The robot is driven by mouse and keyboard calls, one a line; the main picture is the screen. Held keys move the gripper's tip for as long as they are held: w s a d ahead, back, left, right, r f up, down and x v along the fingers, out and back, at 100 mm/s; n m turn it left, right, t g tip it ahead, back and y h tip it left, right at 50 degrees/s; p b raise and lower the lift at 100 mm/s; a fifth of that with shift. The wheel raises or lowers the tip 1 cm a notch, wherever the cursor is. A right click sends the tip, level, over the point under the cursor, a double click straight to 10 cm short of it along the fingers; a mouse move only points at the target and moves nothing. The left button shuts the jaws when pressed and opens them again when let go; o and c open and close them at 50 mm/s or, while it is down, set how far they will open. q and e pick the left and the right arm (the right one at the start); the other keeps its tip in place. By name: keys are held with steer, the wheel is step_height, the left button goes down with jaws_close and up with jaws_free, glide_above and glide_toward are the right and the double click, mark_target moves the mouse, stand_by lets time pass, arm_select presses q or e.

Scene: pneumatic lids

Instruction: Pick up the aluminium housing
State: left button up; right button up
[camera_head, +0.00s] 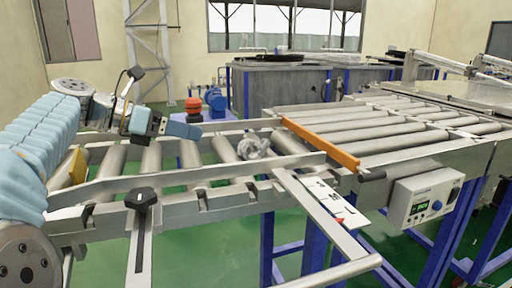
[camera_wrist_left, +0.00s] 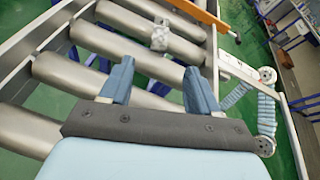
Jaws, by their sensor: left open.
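The aluminium housing (camera_head: 254,147) is a small, silvery, irregular casting lying on the conveyor rollers, left of the orange bar. It also shows near the top of the left wrist view (camera_wrist_left: 160,38), beyond my fingers. My left gripper (camera_head: 182,129) is over the rollers to the left of the housing, apart from it. In the left wrist view my left gripper (camera_wrist_left: 160,70) has its two blue fingers spread with nothing between them. My right gripper is not in view.
An orange bar (camera_head: 318,142) crosses the conveyor just right of the housing. Metal side rails (camera_head: 190,176) run along both sides of the rollers. A control box (camera_head: 425,198) and a marked plate (camera_head: 325,200) are at the near side. A red-topped item (camera_head: 193,107) stands behind.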

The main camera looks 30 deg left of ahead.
mark_target(243, 143)
arm_select(q)
steer(key=x, duration=1.4)
steer(key=shift+w+r, duration=0.1)
jaws_close()
